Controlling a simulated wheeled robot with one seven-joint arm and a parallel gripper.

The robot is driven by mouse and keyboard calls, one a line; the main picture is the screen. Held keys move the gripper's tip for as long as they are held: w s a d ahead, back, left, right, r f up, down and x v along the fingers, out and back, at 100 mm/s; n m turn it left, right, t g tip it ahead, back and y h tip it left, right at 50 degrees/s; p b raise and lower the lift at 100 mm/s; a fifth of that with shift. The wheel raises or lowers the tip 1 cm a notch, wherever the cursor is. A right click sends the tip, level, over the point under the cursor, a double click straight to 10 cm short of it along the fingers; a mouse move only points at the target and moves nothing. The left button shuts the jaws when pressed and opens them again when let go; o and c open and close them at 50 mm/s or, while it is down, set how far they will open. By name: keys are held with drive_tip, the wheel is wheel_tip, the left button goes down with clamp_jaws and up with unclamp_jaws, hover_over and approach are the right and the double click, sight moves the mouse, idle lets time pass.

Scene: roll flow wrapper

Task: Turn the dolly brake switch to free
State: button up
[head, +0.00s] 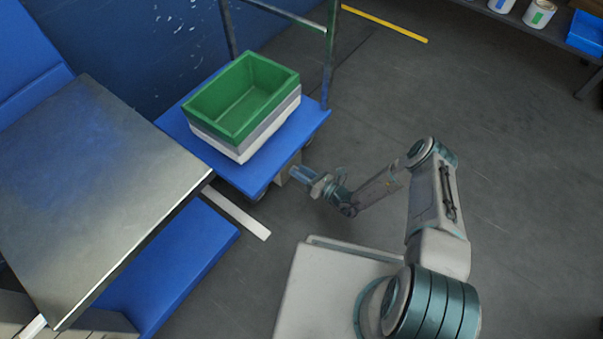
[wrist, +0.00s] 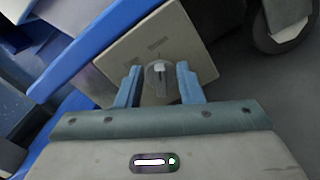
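The dolly (head: 318,120) is a blue platform with an upright frame, and it also shows in the wrist view (wrist: 95,52). A beige brake box (wrist: 190,40) is fixed beside its blue edge; in the head view the box (head: 281,176) is small and partly hidden. A round brake switch (wrist: 160,78) with a pale raised grip sits on the box face. My gripper (head: 297,173) is at the dolly's near right edge, facing the box. In the wrist view my gripper (wrist: 160,72) is open, with one blue finger on each side of the switch. Contact cannot be told.
A green crate (head: 283,81) sits on pale crates on the dolly. A caster wheel (wrist: 280,22) shows at the upper right. A metal-topped table (head: 90,190) stands at left. A shelf with cans (head: 538,14) is at upper right.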

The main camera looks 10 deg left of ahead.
clamp_jaws()
idle(0.3)
drive_tip(key=n+p, duration=0.1)
drive_tip(key=n, duration=0.3)
drive_tip(key=n+p, duration=0.2)
drive_tip(key=n, duration=0.2)
drive_tip(key=s+n+p, duration=0.1)
drive_tip(key=n+p, duration=0.1)
drive_tip(key=n, duration=0.1)
drive_tip(key=shift+s+a+n, duration=0.1)
drive_tip(key=shift+a+n, duration=0.15)
drive_tip(key=shift+n, duration=0.15)
idle(0.5)
